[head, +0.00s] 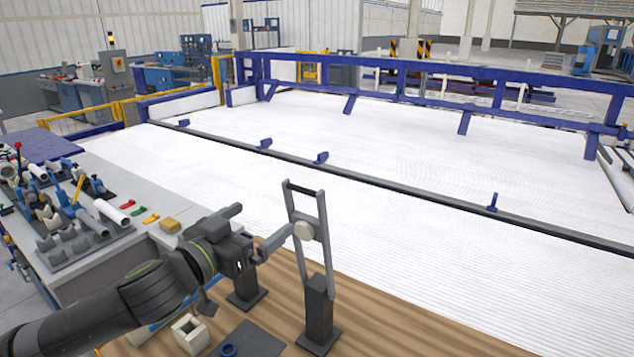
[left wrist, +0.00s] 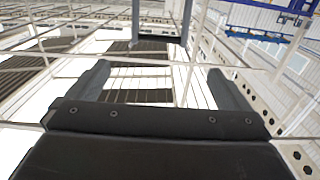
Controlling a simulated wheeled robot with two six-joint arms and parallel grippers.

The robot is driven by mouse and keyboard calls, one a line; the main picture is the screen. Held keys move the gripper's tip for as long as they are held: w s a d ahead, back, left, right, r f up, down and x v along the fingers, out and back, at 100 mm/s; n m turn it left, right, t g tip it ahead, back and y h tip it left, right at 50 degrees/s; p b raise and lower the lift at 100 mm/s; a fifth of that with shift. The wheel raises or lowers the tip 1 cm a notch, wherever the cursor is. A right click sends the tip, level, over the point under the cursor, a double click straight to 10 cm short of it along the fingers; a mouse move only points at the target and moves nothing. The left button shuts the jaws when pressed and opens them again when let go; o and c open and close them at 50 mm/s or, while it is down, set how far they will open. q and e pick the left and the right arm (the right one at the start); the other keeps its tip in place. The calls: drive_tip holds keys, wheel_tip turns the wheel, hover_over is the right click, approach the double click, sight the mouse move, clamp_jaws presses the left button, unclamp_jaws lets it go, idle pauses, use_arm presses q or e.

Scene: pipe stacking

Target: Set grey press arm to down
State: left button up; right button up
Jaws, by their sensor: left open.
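The grey press arm (head: 323,220) stands raised and nearly upright in the head view. Grey bars show beyond the fingertips. My right gripper is not in view.
A second dark post (head: 246,298) stands behind my left wrist on the wooden table (head: 420,338). A grey bench (head: 95,262) with pipes and fittings is at left. The table right of the press arm is clear.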

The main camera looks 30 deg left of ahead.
sight(301, 190)
use_arm(q)
drive_tip(key=w+b, duration=0.2)
drive_tip(key=w, duration=0.3)
drive_tip(key=w+d+b, duration=0.1)
drive_tip(key=w+b, duration=0.2)
drive_tip(key=w, duration=0.2)
drive_tip(key=w+d+b, duration=0.1)
drive_tip(key=w+b, duration=0.1)
drive_tip(key=w, duration=0.3)
drive_tip(key=shift+d+b, duration=0.1)
drive_tip(key=shift+b, duration=0.25)
drive_tip(key=shift+w+r, duration=0.1)
drive_tip(key=shift+w, duration=0.35)
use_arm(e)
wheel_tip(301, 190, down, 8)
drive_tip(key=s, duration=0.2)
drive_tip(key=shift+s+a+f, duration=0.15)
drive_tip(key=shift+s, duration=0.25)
use_arm(q)
drive_tip(key=shift+c, duration=0.4)
